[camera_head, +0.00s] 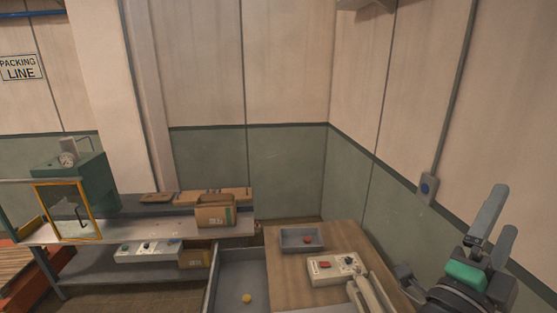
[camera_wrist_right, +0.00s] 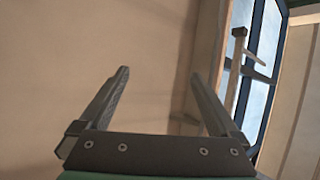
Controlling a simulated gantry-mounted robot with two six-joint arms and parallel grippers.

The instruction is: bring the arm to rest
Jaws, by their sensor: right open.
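My right gripper (camera_head: 492,232) is raised at the right side of the head view, in front of the green and cream wall. Its two grey fingers point up and stand apart with nothing between them. In the right wrist view the same open gripper (camera_wrist_right: 160,85) faces a blank tan wall, and no object lies between its fingers. My left gripper is not in either view.
A grey bin (camera_head: 238,280) holds a yellow ball (camera_head: 247,298). A green chamber (camera_head: 75,180) and cardboard box (camera_head: 216,211) stand on the left bench.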

